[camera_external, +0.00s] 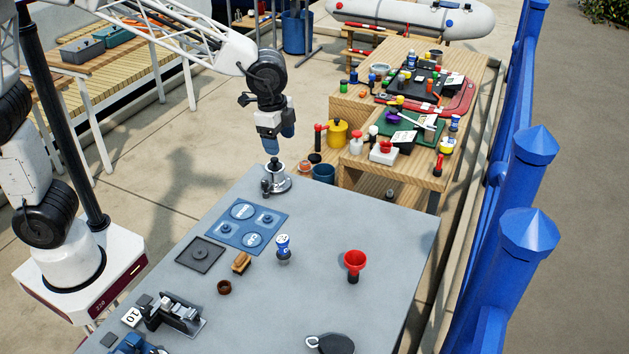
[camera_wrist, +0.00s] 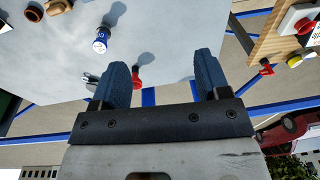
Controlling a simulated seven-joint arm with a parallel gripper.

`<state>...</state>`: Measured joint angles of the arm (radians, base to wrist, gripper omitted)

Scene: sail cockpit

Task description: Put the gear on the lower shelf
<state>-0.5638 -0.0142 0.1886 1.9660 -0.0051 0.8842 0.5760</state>
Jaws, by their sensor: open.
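My gripper (camera_external: 279,143) points down above the far end of the grey table (camera_external: 330,215); its two blue fingers are apart. In the wrist view, my gripper (camera_wrist: 164,62) has nothing held between its fingers. A brown ring (camera_external: 224,287) lies on the table's left part and also shows in the wrist view (camera_wrist: 33,13). I cannot tell whether it is the gear. A metal winch-like part (camera_external: 277,181) stands at the table's far end, just below my gripper. A lower wooden shelf (camera_external: 374,186) shows partly under the bench at the right; much of it is hidden.
The wooden bench (camera_external: 414,176) is crowded on top. Blue posts (camera_external: 527,240) line the right.

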